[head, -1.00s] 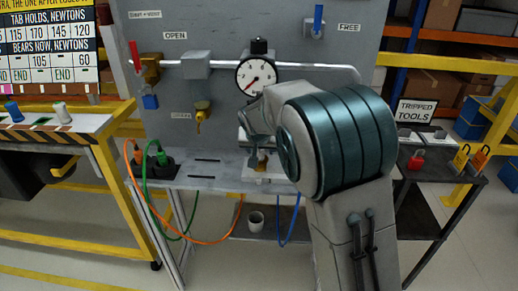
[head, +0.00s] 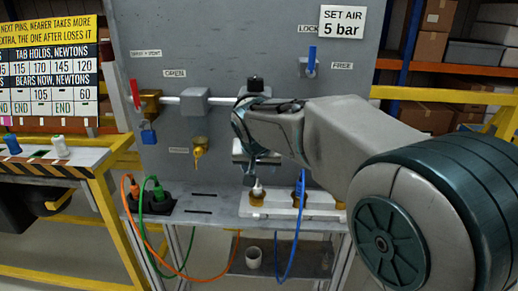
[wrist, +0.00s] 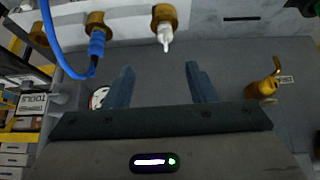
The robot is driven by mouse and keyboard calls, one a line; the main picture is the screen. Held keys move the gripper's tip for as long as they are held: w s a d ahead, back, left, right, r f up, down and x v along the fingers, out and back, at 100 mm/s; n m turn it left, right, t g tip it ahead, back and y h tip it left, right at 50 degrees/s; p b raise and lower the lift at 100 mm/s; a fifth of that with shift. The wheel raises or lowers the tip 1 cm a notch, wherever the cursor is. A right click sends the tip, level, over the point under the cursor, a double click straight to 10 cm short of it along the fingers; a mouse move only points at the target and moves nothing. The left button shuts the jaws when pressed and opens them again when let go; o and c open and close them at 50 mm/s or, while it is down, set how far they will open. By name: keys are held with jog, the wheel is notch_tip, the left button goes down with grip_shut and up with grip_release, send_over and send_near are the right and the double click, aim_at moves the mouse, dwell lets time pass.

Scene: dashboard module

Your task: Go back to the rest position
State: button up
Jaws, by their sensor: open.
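My gripper (wrist: 160,80) is open in the wrist view, its two dark fingers apart with nothing between them. Grey panel shows behind the fingers. A brass fitting with a white nozzle (wrist: 164,38) lies beyond the fingertips, apart from them. In the head view my arm reaches in from the lower right, and its end is in front of the grey panel (head: 220,50), above the white block with brass fittings (head: 278,209). The gripper fingers are hard to make out there.
A yellow-framed table (head: 75,170) is at the far left.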

jog(key=s+d+r+g+p, duration=0.25)
jog(key=s+d+p, duration=0.25)
jog(key=s+d, duration=0.7)
jog(key=s+d+f+g+p, duration=0.1)
jog(key=s+d+p, duration=0.3)
jog(key=s, duration=1)
jog(key=shift+d+f, duration=0.15)
jog(key=shift+d, duration=0.5)
